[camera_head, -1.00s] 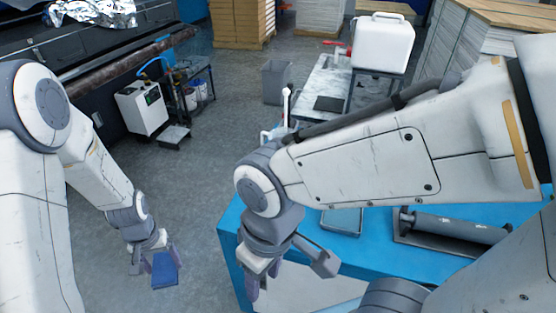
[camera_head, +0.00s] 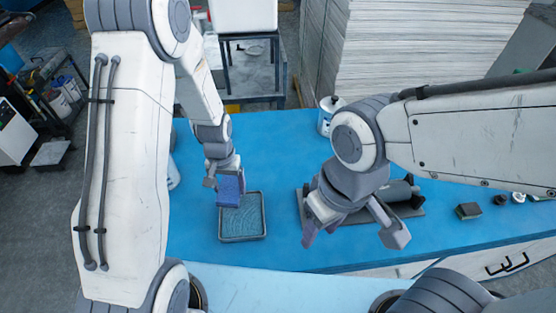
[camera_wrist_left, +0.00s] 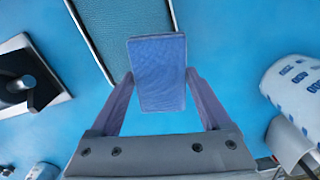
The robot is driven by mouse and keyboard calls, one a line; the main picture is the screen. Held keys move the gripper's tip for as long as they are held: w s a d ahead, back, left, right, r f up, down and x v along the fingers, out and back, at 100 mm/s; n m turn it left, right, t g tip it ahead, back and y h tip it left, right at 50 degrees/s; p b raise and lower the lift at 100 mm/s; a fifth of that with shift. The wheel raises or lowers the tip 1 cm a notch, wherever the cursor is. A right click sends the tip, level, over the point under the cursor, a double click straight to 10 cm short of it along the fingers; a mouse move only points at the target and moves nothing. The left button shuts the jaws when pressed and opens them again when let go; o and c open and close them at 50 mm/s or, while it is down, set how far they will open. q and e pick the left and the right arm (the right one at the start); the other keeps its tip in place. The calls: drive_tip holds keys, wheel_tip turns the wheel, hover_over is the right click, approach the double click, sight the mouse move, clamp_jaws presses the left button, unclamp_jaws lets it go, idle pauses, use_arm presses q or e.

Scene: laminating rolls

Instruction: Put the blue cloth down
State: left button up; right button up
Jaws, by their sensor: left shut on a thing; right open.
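My left gripper (camera_head: 225,184) is shut on the folded blue cloth (camera_head: 229,191) in the head view. Whether the cloth touches the tray cannot be told. My right gripper (camera_head: 352,238) is open and empty above the table's front, in front of a dark roller.
The roller (camera_head: 395,192) lies on a dark base right of the tray. A white-and-blue container (camera_head: 329,112) stands at the back. A small sponge-like block (camera_head: 468,211) and small round items lie at the right. The blue table (camera_head: 285,150) is bare behind the tray.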

use_arm(q)
drive_tip(key=w+d+r+m+b, duration=0.1)
drive_tip(key=w+d+r, duration=0.2)
drive_tip(key=w+d, duration=0.4)
drive_tip(key=w+d+r+m, duration=0.1)
drive_tip(key=w+d+r, duration=0.2)
drive_tip(key=w+d, duration=0.4)
drive_tip(key=p, duration=0.4)
hover_over(251, 169)
wheel_tip(251, 169, down, 7)
drive_tip(key=shift+a+f, duration=0.1)
wheel_tip(251, 169, down, 3)
drive_tip(key=shift+f+p, duration=0.1)
drive_tip(key=shift+p, duration=0.7)
drive_tip(key=shift+f, duration=0.35)
drive_tip(key=shift+f, duration=0.15)
drive_tip(key=o, duration=1.4)
